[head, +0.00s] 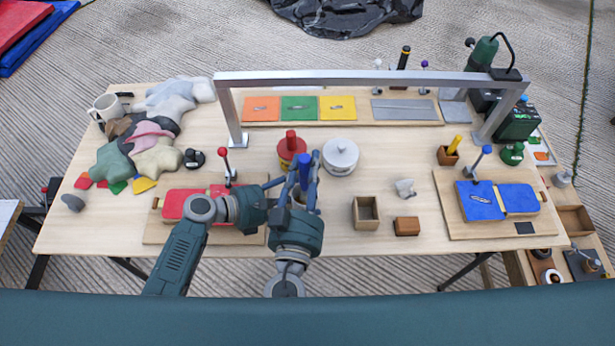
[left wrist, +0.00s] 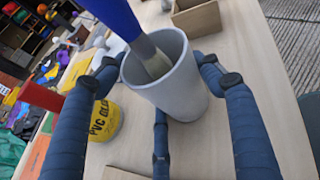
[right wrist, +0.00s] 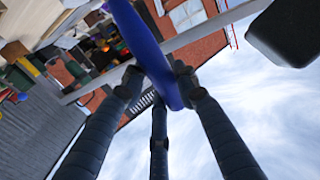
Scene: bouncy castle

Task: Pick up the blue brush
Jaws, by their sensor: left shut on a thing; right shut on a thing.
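The blue brush (head: 304,165) stands at the table's middle with its handle up. In the left wrist view its blue handle (left wrist: 115,18) leads to a pale lower end inside a grey cup (left wrist: 168,80). My right gripper (head: 303,174) is shut on the handle, which also shows between its fingers in the right wrist view (right wrist: 145,45). My left gripper (head: 288,193) is shut around the grey cup, which is mostly hidden by my grippers in the head view.
An open wooden box (head: 365,213) is to the right. A metal frame (head: 370,78) spans the table. A red screen-print board (head: 180,205) lies under my left arm.

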